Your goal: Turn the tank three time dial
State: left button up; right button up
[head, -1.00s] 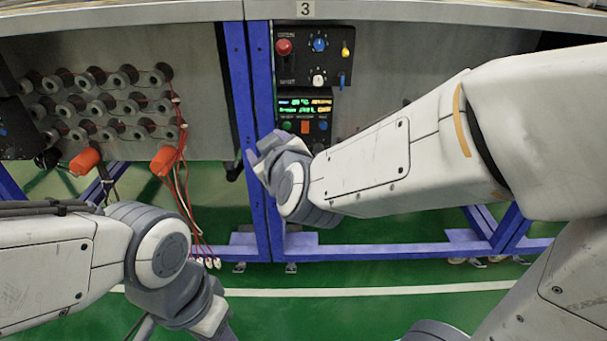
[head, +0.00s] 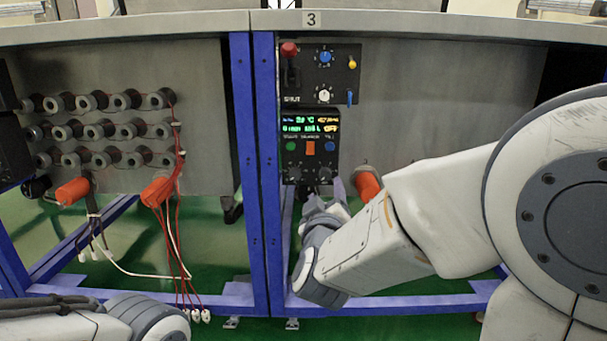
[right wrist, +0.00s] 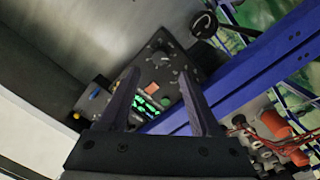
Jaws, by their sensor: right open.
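The tank 3 station has a lower black control panel (head: 310,158) with a lit green display (head: 310,126), a green button, an orange switch and a blue button. Two dark dials sit along its bottom edge, a left one (head: 295,173) and a right one (head: 324,172). Their labels are too small to read, so I cannot tell which is the time dial. My right gripper (head: 325,191) is open just below the panel, pointing up toward the dials. In the right wrist view the panel (right wrist: 156,72) shows tilted between the spread fingers (right wrist: 157,90). Nothing is between them. My left gripper is out of view.
An upper black panel (head: 320,74) carries a red-topped lever, blue and white knobs and a yellow switch. Blue frame posts (head: 253,160) stand just left. An orange handle (head: 367,183) lies right of my gripper. Spools (head: 98,102) and red cables hang at left.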

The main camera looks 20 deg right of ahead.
aim_at(325, 176)
jog(key=p+x, duration=0.4)
jog(key=x, duration=0.2)
jog(key=shift+w+f+p, duration=0.1)
jog(key=shift+w+p, duration=0.1)
jog(key=shift+p, duration=0.2)
jog(key=shift+w+d, duration=0.15)
jog(key=shift+w, duration=0.3)
grip_shut()
